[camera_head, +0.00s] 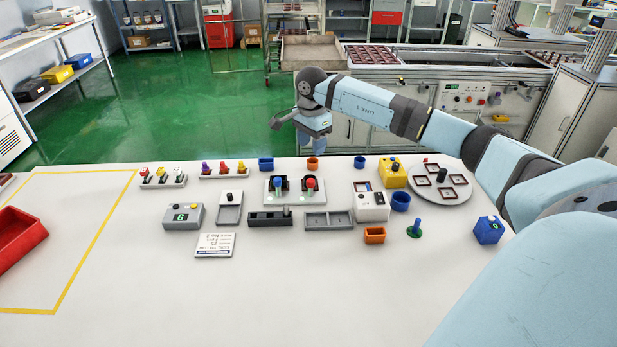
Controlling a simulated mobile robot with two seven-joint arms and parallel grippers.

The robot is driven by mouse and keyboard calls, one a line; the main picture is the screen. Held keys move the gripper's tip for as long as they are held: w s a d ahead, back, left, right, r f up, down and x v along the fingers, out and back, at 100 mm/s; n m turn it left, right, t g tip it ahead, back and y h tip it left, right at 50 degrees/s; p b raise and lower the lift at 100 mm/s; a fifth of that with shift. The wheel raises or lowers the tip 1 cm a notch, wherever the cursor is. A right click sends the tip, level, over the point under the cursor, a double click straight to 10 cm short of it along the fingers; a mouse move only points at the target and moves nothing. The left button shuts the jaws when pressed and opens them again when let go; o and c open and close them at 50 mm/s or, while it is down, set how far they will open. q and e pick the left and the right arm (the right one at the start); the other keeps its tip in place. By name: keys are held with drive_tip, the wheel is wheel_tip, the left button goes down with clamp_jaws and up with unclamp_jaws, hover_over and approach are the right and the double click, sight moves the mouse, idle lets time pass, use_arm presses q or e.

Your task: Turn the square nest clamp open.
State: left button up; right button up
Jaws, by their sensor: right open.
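A pale fixture plate (318,197) stands near the middle of the table's far part. My right gripper (277,122) is open and empty, raised beyond the table's far edge, well behind and apart from the fixture. My right arm reaches in from the right. My left gripper is not in view.
Lever stands (163,181), a grey box with a green display (184,216), a white box (372,207), a yellow box (393,173), a round plate (457,189) and small cups surround the fixture. A red tray (17,238) lies left. The front table is clear.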

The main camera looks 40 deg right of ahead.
sight(311, 180)
wheel_tip(311, 180, down, 12)
drive_tip(key=shift+f+p, duration=0.1)
drive_tip(key=shift+p, duration=0.25)
drive_tip(key=c, duration=0.9)
